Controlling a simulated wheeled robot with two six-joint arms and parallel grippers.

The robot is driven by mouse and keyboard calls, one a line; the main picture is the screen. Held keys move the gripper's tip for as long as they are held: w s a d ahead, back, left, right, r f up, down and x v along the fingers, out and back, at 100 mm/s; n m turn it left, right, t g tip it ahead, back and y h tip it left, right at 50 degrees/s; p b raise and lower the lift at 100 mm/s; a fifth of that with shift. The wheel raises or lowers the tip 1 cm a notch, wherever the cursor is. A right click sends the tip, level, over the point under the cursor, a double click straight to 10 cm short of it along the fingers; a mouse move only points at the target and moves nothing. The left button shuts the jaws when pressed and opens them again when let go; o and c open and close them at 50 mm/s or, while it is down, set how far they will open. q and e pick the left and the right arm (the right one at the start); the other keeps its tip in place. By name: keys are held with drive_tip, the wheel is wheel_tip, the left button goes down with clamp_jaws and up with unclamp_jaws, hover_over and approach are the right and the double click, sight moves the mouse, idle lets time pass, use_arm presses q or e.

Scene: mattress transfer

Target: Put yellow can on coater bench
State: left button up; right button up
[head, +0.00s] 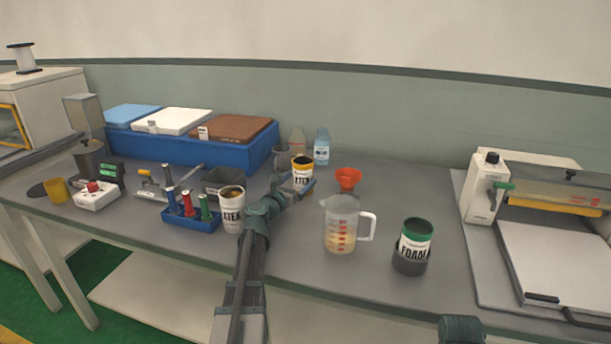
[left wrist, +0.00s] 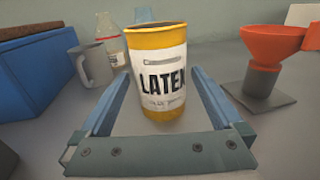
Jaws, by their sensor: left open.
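The yellow can (head: 302,172) has a white label and stands upright on the grey bench (head: 290,275), behind the measuring jug. In the left wrist view the can (left wrist: 160,75) reads "LATEX" in part and sits between the two fingers. My left gripper (head: 297,188) reaches it from the front; it is open, with visible gaps beside the can in the left wrist view (left wrist: 160,100). A white coater machine (head: 545,245) with a flat bed stands at the right end.
A measuring jug (head: 345,228), a green-topped foam can (head: 413,245) and a red funnel (head: 348,178) stand right of my left arm. Another latex can (head: 231,210) and a blue rack (head: 191,217) are left. Bottles (head: 321,147) stand behind. Bench between foam can and coater is clear.

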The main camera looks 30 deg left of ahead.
sight(298, 180)
use_arm(q)
drive_tip(key=s, duration=0.5)
drive_tip(key=shift+s+d, duration=0.1)
drive_tip(key=shift+s, duration=0.05)
idle(0.3)
